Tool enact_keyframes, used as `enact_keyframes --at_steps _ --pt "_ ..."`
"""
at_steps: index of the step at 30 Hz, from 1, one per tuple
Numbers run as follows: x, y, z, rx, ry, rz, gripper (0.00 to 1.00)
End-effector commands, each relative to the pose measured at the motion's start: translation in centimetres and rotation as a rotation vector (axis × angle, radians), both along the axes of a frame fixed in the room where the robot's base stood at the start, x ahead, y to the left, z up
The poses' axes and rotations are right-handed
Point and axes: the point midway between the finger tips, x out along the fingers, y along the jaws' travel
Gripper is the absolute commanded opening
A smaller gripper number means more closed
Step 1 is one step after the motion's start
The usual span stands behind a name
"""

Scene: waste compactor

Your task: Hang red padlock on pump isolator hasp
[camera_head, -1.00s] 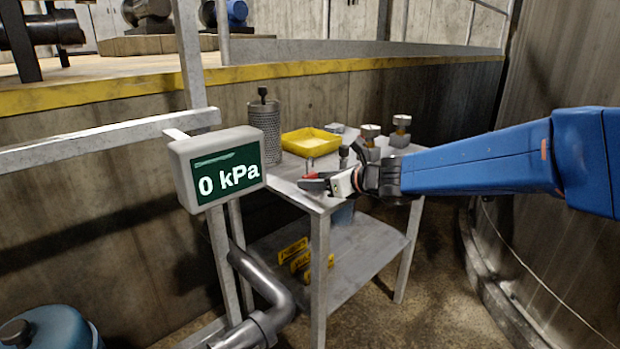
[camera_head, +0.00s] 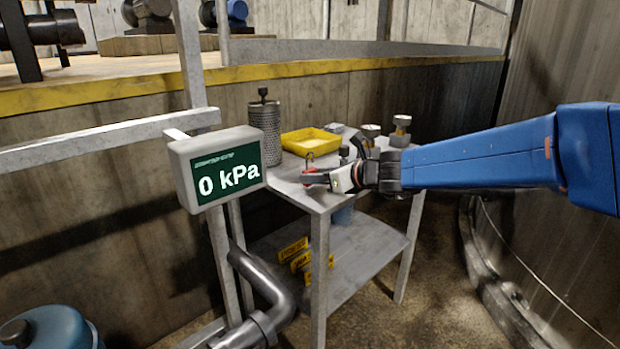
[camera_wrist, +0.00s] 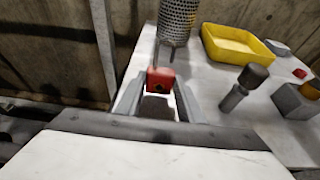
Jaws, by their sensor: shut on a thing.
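My gripper (camera_head: 312,178) is over the near end of the grey table, shut on the red padlock (camera_wrist: 160,79). In the wrist view the padlock's red body sits between the two finger tips, with its thin shackle rising above it. In the head view only a small red part of the padlock (camera_head: 311,169) shows at the finger tips, with the shackle faintly above. Whether the padlock is clear of the tabletop is hard to tell. I cannot make out the pump isolator hasp in either view.
The table (camera_head: 300,199) bears a perforated metal cylinder (camera_head: 265,128), a yellow tray (camera_head: 311,142) and gauge-like fittings (camera_head: 401,130). A dark-knobbed metal piece (camera_wrist: 243,86) stands right of the padlock. A 0 kPa display (camera_head: 222,172) stands left of the table. Yellow signs (camera_head: 297,257) lie on the lower shelf.

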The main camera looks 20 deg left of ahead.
Motion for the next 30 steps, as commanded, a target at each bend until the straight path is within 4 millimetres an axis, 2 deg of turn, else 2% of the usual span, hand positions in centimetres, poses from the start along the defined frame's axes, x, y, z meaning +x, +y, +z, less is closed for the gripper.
enact_keyframes --at_steps 30 --pt "0.0 0.0 3.7 0.0 0.001 -0.001 0.16"
